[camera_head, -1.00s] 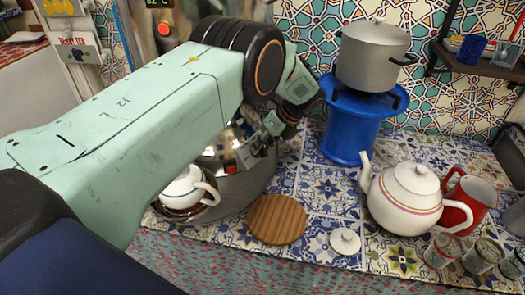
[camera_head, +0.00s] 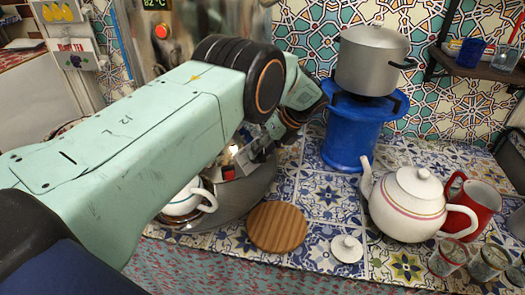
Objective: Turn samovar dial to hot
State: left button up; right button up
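The samovar (camera_head: 195,12) is a shiny metal body at the upper left, largely hidden behind my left arm. A digital readout (camera_head: 157,4), apparently 82 °C, shows at the top edge. A round red knob or light (camera_head: 161,31) is below it; I cannot tell whether this is the dial. My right gripper is out of view.
A round wooden board (camera_head: 277,227), a small white lid (camera_head: 347,248), a white teapot (camera_head: 412,205), red jug (camera_head: 480,204) and glasses stand right. A pot (camera_head: 371,60) sits on a blue stand (camera_head: 350,135).

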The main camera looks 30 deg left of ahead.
pick_arm(q)
jog(key=v, duration=1.2)
dwell(0.4)
